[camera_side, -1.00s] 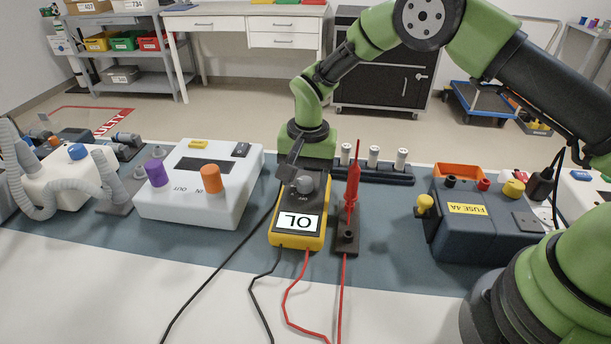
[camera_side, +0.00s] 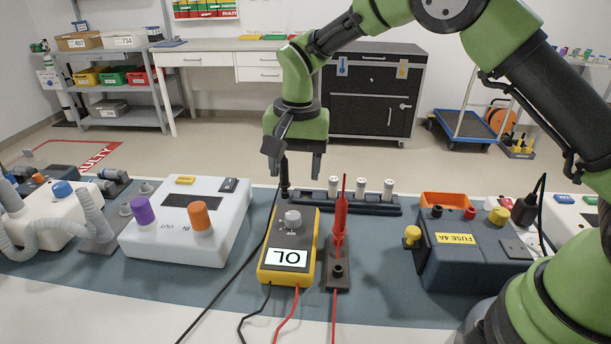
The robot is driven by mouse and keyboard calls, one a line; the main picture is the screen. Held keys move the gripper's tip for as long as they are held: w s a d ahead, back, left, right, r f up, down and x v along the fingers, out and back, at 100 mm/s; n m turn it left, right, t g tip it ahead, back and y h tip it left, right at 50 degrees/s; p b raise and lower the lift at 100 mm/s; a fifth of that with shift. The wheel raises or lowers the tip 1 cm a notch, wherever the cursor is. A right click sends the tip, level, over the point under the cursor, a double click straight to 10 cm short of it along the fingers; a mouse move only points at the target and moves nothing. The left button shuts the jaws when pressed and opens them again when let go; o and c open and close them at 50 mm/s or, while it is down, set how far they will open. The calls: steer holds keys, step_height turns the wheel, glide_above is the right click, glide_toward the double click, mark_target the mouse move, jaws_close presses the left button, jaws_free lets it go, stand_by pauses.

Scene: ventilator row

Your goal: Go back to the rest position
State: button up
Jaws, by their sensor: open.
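My gripper (camera_side: 294,165) hangs pointing down, with its jaws open, behind and above the yellow multimeter (camera_side: 288,250). The multimeter's display reads OL. A dark upright probe (camera_side: 285,178) shows below and between the jaws, behind the multimeter's top left. I cannot tell from this view whether the jaws are clear of it. The red probe (camera_side: 340,220) stands upright in its dark holder (camera_side: 337,272), right of the multimeter.
The white unit (camera_side: 185,225) with purple and orange ports stands to the left. Behind the multimeter is a dark rack (camera_side: 375,206) with several white cylinders. The dark blue fuse box (camera_side: 465,262) stands to the right. Cables run along the front.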

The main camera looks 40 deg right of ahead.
steer(key=s+d+r+n+t+y, duration=0.1)
steer(key=s+d+r+t, duration=0.1)
steer(key=s+r, duration=0.45)
steer(key=s+d+r+n+t, duration=0.15)
steer(key=s+r, duration=0.25)
steer(key=r, duration=0.5)
steer(key=s+d+n+t, duration=0.2)
steer(key=s+t, duration=0.1)
steer(key=s, duration=1.1)
steer(key=shift+s+r+y, duration=0.3)
steer(key=shift+r, duration=0.05)
